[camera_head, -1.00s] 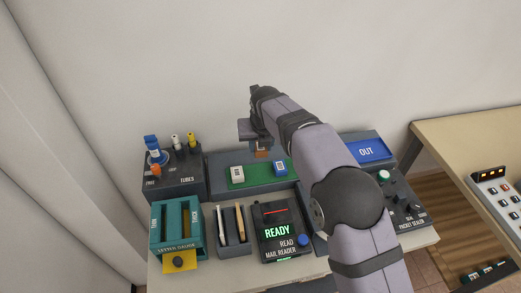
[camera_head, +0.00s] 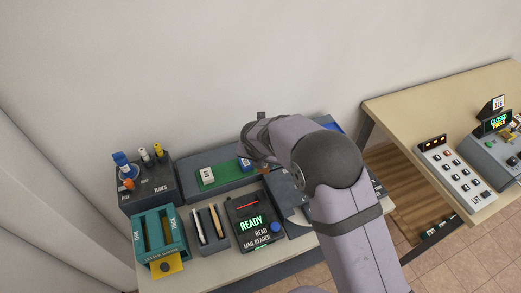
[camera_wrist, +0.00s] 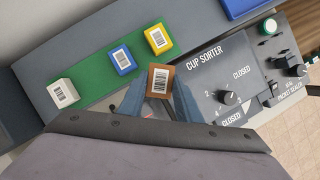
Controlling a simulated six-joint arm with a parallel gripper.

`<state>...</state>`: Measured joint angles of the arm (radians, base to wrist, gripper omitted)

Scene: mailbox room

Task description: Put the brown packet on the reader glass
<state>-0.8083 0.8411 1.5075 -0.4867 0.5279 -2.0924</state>
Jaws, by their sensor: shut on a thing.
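The brown packet (camera_wrist: 160,79), with a white barcode label, is held between the blue-grey fingers of my gripper (camera_wrist: 157,92) in the wrist view. There it appears over the edge between the green strip and the cup sorter panel. In the head view only a small brown bit (camera_head: 264,171) shows below my wrist, right of the blue packet. The mail reader (camera_head: 262,232) is a dark box with a lit READY sign. Its dark top with a red line (camera_head: 246,208) is left of and nearer than my gripper. The reader is not recognisable in the wrist view.
White (camera_wrist: 61,91), blue (camera_wrist: 122,60) and yellow (camera_wrist: 158,39) packets lie on the green strip (camera_wrist: 95,85). The cup sorter (camera_wrist: 215,75) with its knob is beside my gripper. A letter gauge (camera_head: 158,235), letter slots (camera_head: 210,232) and tubes box (camera_head: 148,185) stand left.

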